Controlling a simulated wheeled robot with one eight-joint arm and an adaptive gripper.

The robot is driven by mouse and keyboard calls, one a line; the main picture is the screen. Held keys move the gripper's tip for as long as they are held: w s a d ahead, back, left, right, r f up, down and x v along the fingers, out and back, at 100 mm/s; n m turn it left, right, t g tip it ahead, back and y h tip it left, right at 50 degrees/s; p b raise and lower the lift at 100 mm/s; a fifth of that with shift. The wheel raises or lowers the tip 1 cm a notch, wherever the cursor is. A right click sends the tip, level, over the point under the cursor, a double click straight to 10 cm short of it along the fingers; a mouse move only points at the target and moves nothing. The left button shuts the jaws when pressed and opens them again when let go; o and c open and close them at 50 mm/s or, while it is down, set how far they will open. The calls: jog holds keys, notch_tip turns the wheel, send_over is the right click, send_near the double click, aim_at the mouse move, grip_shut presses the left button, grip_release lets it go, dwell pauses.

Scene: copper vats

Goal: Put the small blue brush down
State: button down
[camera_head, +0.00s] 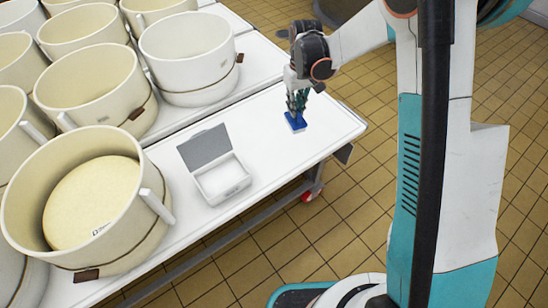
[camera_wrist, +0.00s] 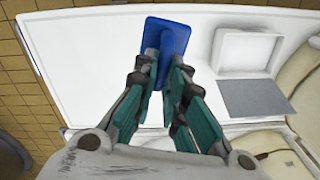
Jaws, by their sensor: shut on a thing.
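The small blue brush (camera_head: 295,121) is at the right end of the white table (camera_head: 334,130). My gripper (camera_head: 297,100) is above it with its fingers pointing down, shut on the brush. In the wrist view the brush (camera_wrist: 167,40) shows as a blue rounded block between the fingertips of my gripper (camera_wrist: 160,65). The fingers hide part of it. It is at or just above the tabletop; I cannot tell whether it touches.
An open white box (camera_head: 222,180) with a grey lid (camera_head: 205,146) stands left of the brush. Several cream vats, such as one with a round cheese-like disc (camera_head: 92,204), crowd the left. The table's front edge (camera_head: 290,181) is close. Bare tabletop surrounds the brush.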

jog(key=w+a+f+n, duration=0.35)
jog(key=a+f, duration=0.25)
jog(key=a, duration=0.3)
jog(key=shift+m, duration=0.45)
jog(key=shift+w+f+b, duration=0.1)
jog(key=shift+f+b, duration=3.35)
jog(key=shift+f, duration=6.2)
jog(key=shift+f, duration=0.15)
jog(key=c, duration=1.7)
grip_release()
jog(key=shift+o, duration=0.2)
notch_tip(320, 180, up, 12)
jog(key=p, duration=0.4)
jog(key=shift+d+r, duration=0.25)
